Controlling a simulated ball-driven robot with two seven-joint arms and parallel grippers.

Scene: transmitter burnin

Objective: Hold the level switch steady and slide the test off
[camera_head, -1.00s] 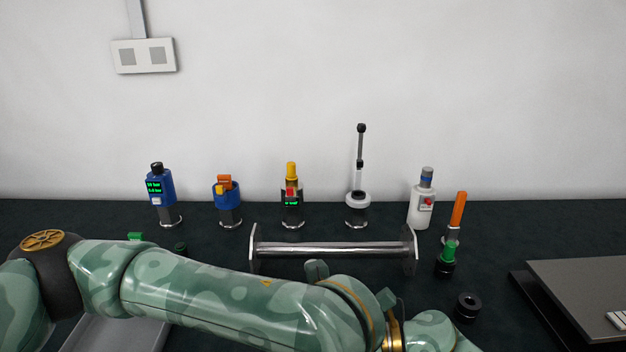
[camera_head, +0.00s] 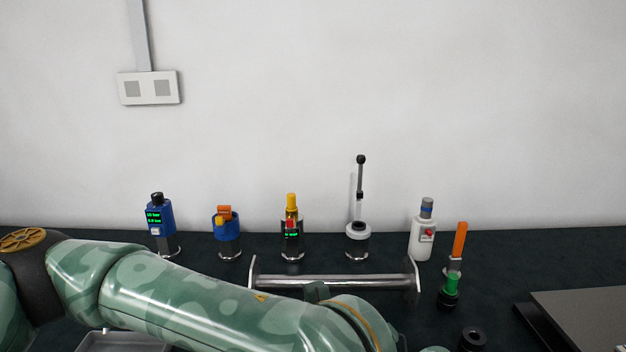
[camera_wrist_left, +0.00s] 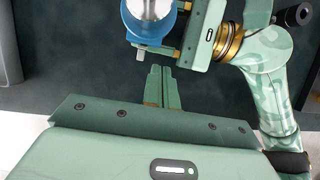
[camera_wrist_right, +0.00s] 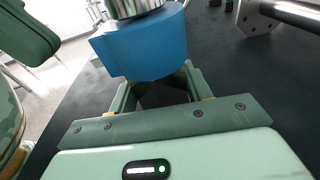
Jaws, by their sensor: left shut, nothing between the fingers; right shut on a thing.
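A blue device with a silver cylinder, which may be the level switch, is in my right gripper (camera_wrist_right: 160,85). The blue body (camera_wrist_right: 145,45) fills the top of the right wrist view. In the left wrist view the blue body (camera_wrist_left: 150,28) is at the top, with a small grey tab (camera_wrist_left: 145,52) below it. My left gripper (camera_wrist_left: 160,72) is shut and empty, just below the device in that view. I cannot tell if it touches. I cannot make out a separate test piece. The head view shows neither gripper; my left arm crosses its lower part.
Several instruments stand along the back, among them a blue display unit (camera_head: 160,216) and a white-collared rod unit (camera_head: 358,228). A metal bar rack (camera_head: 335,281) is in front. An orange-handled tool (camera_head: 459,240) and a grey flat box (camera_head: 590,315) are at right.

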